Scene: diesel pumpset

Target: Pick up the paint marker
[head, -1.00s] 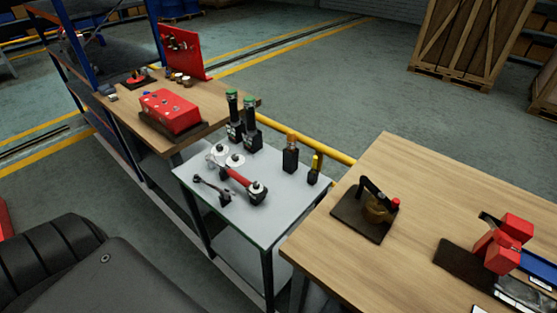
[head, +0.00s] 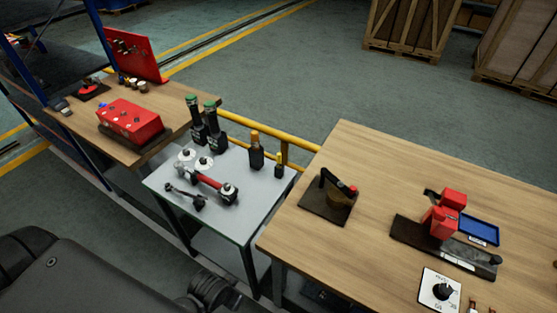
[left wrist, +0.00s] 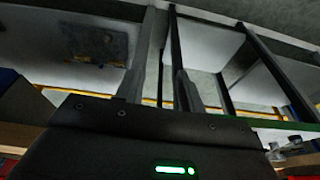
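I cannot tell for certain which thing is the paint marker. A small dark holder with a yellow top (head: 279,166) stands upright at the right edge of the grey cart (head: 235,220), next to a taller dark holder with an orange top (head: 256,151). Slim brown-orange items (head: 472,305) are cut off at the bottom edge, on the right wooden table (head: 385,180). My left gripper (left wrist: 160,90) shows in the left wrist view, its fingers apart with nothing seen between them. Neither gripper shows in the head view.
The cart also holds two green-capped bottles (head: 213,128), a red-handled tool (head: 212,184) and a wrench-like tool (head: 184,197). The right table bears a clamp-like device (head: 331,198), a red fixture (head: 446,214) and a blue tray (head: 478,231). A yellow rail (head: 270,132) runs behind the cart.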

